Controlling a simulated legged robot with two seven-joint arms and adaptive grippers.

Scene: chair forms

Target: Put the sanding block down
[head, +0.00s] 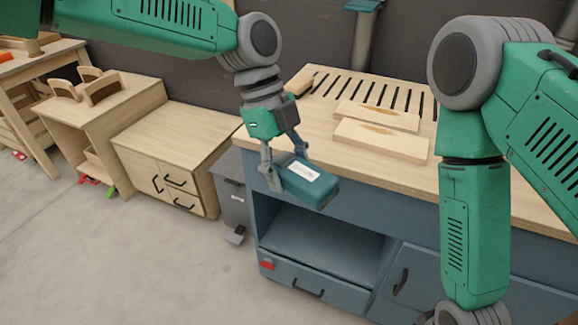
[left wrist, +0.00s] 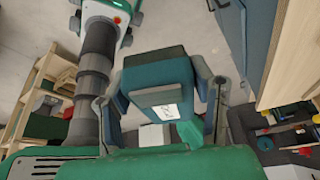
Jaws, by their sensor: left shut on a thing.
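The sanding block (head: 318,188) is a dark teal block with a white label on top. My left gripper (head: 286,172) is shut on it, with its fingers on either side. The block hangs in the air in front of the workbench's front edge, apart from the bench in the head view. In the left wrist view the block (left wrist: 158,85) sits between the two fingers of the left gripper (left wrist: 165,95), over the floor. My right arm comes down on the right of the head view, but its gripper is out of the frame.
The workbench (head: 320,125) has a pale wooden top with a slotted area and two flat boards (head: 380,140) on it. Its blue base has an open shelf (head: 315,245) and drawers. A wooden cabinet (head: 180,140) stands left. The floor (head: 120,260) in front is clear.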

